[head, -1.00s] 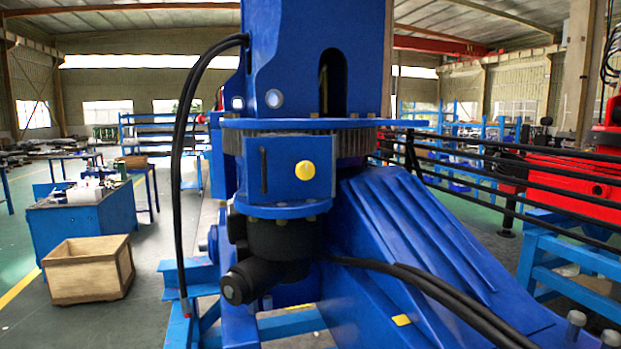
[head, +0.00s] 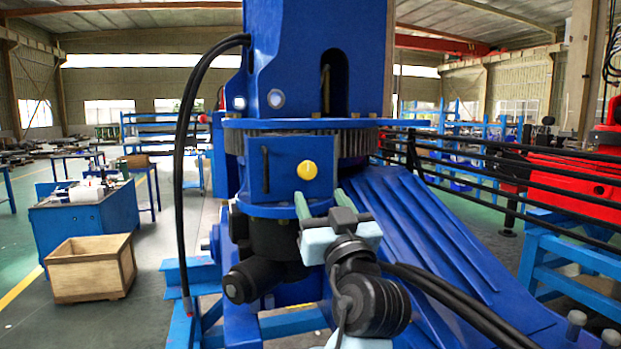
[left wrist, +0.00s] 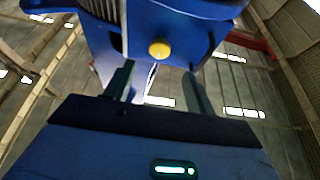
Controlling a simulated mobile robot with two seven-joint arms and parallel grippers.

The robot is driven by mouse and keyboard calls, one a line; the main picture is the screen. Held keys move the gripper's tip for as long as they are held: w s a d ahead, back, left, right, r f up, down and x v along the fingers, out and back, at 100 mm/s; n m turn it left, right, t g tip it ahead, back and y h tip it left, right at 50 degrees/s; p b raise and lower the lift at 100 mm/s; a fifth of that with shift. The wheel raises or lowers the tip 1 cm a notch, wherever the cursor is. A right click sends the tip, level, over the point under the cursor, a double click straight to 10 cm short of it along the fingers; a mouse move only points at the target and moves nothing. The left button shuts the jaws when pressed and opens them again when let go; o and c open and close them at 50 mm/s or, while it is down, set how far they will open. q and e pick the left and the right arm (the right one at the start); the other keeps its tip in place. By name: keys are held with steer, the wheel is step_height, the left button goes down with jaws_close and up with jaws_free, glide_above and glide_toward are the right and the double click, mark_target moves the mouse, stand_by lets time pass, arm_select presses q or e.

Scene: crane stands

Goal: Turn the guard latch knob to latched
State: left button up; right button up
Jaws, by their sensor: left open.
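The guard latch knob is a small round yellow knob (head: 307,171) on the front of a blue guard box (head: 278,185) below the toothed ring of the crane. It also shows in the left wrist view (left wrist: 160,49), above and between the fingers. My left gripper (head: 322,203) is open and empty, just below and slightly right of the knob, its two greenish fingers pointing up. In the left wrist view the fingers (left wrist: 157,80) stand apart, with the knob beyond their tips. I see no contact. My right gripper is not in view.
A black handle (head: 265,169) is on the box left of the knob. A black motor (head: 262,262) hangs below it. Thick black hoses (head: 183,150) run down at the left. A sloping blue ribbed leg (head: 440,240) is at the right. A wooden crate (head: 90,285) stands on the floor.

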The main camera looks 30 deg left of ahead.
mark_target(308, 172)
arm_select(q)
steer(key=p+x, duration=0.1)
steer(key=x, duration=0.5)
steer(key=shift+w+a+r+p, duration=0.2)
steer(key=shift+a+r+p, duration=0.05)
steer(key=shift+p, duration=0.1)
steer(key=shift+w+a, duration=0.4)
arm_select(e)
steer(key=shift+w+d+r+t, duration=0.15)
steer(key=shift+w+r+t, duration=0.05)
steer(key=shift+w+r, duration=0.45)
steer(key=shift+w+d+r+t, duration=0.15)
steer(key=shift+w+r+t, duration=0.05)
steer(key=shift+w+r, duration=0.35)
arm_select(q)
steer(key=c, duration=0.9)
steer(key=shift+c, duration=0.2)
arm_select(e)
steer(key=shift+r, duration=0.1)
